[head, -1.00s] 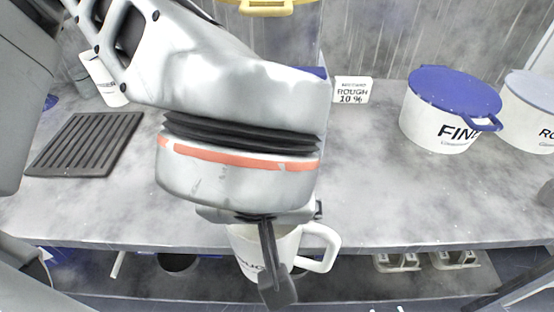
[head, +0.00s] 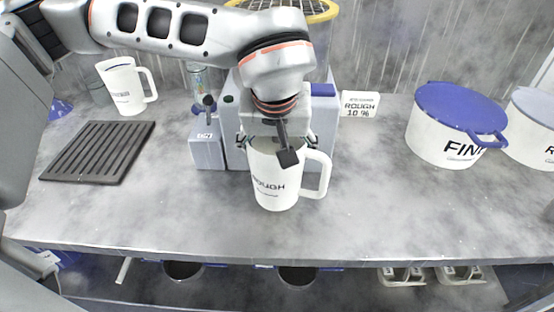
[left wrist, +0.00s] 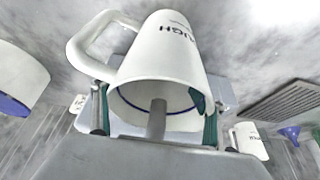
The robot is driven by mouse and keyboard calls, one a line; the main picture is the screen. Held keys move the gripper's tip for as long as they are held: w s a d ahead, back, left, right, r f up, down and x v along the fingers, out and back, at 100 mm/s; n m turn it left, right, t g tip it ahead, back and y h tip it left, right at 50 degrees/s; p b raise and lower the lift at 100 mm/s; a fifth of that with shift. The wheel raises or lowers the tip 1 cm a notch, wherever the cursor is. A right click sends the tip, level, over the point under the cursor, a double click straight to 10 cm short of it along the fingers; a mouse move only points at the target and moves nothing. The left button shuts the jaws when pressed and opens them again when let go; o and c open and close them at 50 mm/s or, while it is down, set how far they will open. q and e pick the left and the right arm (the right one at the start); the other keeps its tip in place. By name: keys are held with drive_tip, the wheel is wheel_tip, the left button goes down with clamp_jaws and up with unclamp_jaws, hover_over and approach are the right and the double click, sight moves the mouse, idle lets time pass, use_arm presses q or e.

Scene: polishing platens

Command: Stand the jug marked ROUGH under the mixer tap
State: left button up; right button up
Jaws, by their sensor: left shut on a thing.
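The white jug marked ROUGH (head: 275,182) is upright, its handle to the right in the head view. My left gripper (head: 276,140) is shut on it near the rim. In the left wrist view the jug (left wrist: 165,50) fills the space between the gripper's fingers (left wrist: 155,110). A grey machine body (head: 324,125), which appears to be the mixer, stands directly behind the jug. My gripper and wrist hide its middle, and I cannot make out the tap. I cannot tell whether the jug's base touches the bench. My right gripper is not in view.
A ROUGH 10 % sign (head: 359,104) stands right of the machine. A blue-lidded FINE pot (head: 452,135) is further right. A second white jug (head: 124,90) and a dark slotted rack (head: 98,152) are at left. The front bench (head: 370,215) is clear.

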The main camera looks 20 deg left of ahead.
use_arm(q)
wheel_tip(320, 180, down, 3)
drive_tip(key=shift+s+r, duration=0.1)
drive_tip(key=o, duration=1.3)
drive_tip(key=p+v, duration=0.1)
drive_tip(key=v, duration=1.1)
